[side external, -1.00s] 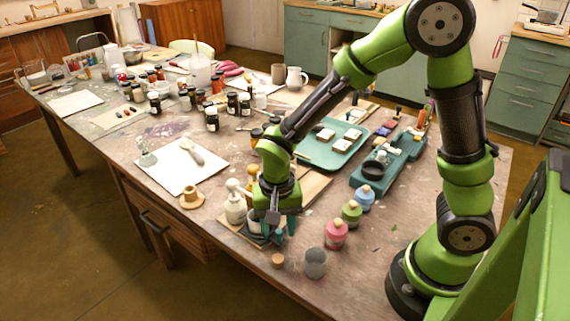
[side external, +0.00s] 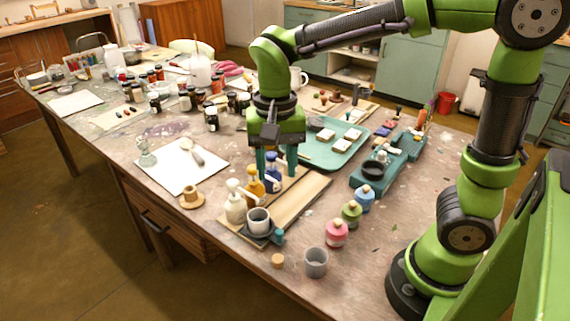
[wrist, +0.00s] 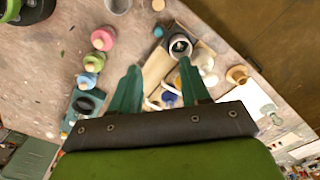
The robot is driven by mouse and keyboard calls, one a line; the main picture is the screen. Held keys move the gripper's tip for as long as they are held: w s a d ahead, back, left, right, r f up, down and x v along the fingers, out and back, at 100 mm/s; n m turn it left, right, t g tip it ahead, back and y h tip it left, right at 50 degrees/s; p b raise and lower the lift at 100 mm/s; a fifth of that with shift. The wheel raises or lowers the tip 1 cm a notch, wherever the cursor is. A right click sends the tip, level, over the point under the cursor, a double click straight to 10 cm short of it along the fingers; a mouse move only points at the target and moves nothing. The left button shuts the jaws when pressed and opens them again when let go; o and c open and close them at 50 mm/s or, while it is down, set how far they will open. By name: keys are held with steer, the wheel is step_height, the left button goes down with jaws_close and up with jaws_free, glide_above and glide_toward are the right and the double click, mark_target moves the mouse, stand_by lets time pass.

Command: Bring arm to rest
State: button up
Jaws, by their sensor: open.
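My gripper (side external: 276,172) is open and empty, raised above the table (side external: 400,235) with its teal fingers pointing down. It hangs over the wooden board (side external: 300,199), near the blue bottle (side external: 272,178) and the yellow bottle (side external: 254,190); I cannot tell the exact gap. In the wrist view the two fingers of my gripper (wrist: 158,85) are spread apart, with a grey cup (wrist: 180,45) beyond them. The grey cup also shows in the side view (side external: 258,220), on a dark base at the board's front end.
A cream bottle (side external: 234,205) stands beside the cup. Pink (side external: 337,233), green (side external: 351,212) and blue (side external: 365,198) jars stand to the right, with a grey beaker (side external: 316,262) in front. A teal tray (side external: 318,152) lies behind my gripper. Many dark jars stand farther back left.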

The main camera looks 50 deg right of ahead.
steer(key=s+d+r+n+t+y, duration=0.2)
steer(key=s+d+r+n+t, duration=0.1)
steer(key=s+d+n+t, duration=0.2)
steer(key=s+t, duration=0.2)
steer(key=s, duration=0.1)
steer(key=shift+d+r, duration=0.35)
steer(key=shift+d, duration=0.05)
